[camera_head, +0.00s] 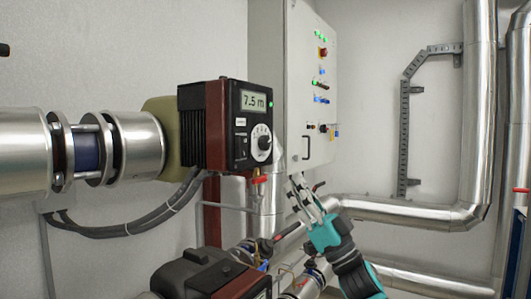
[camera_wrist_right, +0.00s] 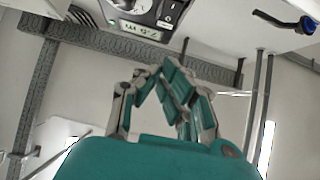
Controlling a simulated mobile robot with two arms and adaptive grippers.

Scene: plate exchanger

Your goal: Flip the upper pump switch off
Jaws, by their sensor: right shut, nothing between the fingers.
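The upper pump (camera_head: 217,124) has a black and dark red housing, a display reading 7.5 m and a round white dial (camera_head: 261,142). Small controls, including what looks like its switch (camera_head: 242,139), sit left of the dial; its position is too small to read. My right gripper (camera_head: 297,178) is shut and empty, below and right of the pump, apart from it, fingers pointing up. In the right wrist view the closed fingers (camera_wrist_right: 150,72) are below a panel with a display and a black rocker switch (camera_wrist_right: 170,13). My left gripper is not in view.
A grey control cabinet (camera_head: 311,90) with lamps and knobs stands behind and right of the pump. A second pump (camera_head: 207,277) is at the bottom. Silver pipes (camera_head: 405,211) run behind my right arm. A red-handled valve (camera_head: 259,180) hangs beneath the upper pump.

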